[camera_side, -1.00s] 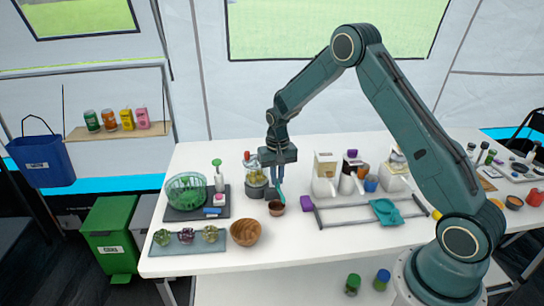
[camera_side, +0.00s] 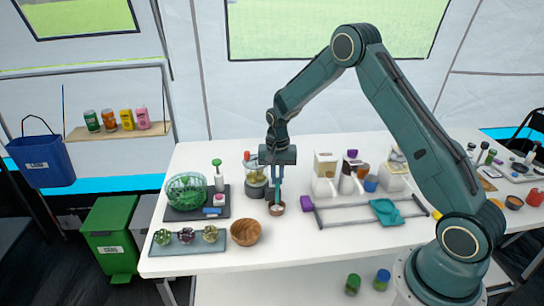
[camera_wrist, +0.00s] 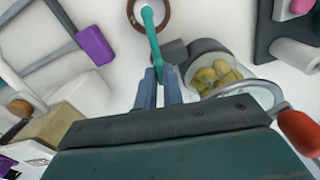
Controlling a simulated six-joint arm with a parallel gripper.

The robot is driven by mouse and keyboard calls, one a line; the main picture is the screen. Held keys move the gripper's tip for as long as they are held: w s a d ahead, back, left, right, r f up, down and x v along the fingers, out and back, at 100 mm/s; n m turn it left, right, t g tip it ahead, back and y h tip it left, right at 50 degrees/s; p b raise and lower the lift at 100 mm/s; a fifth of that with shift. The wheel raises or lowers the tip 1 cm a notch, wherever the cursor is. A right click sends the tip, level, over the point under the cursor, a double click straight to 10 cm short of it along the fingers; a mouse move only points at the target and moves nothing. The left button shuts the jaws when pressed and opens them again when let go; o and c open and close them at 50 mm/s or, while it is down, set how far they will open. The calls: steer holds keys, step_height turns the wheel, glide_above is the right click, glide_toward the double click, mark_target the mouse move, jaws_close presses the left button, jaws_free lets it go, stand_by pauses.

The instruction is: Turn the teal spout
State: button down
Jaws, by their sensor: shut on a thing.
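The teal spout (camera_wrist: 155,45) runs up from between my fingers in the wrist view. Its far end lies over a small brown cup (camera_wrist: 166,22). In the side view the spout (camera_side: 278,198) hangs just below my gripper, and the cup (camera_side: 277,210) stands on the white table beneath it. My gripper (camera_wrist: 158,88) is shut on the near part of the spout; it also shows in the side view (camera_side: 276,185). A clear jar with yellow pieces (camera_wrist: 214,74) stands close beside the fingers; it shows left of my gripper in the side view (camera_side: 256,178). The spout's base is partly hidden.
A red-ended handle (camera_wrist: 298,130) sits close to my gripper. A wooden bowl (camera_side: 246,232) and a dark tray (camera_side: 180,214) lie to the left. A grey rail frame with a purple end (camera_side: 308,203) and white dispensers (camera_side: 324,187) stand to the right.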

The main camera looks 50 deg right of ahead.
mark_target(277, 180)
steer(key=c, duration=1.5)
jaws_free()
steer(key=shift+r, duration=0.1)
step_height(277, 180, up, 14)
steer(key=shift+f, duration=0.15)
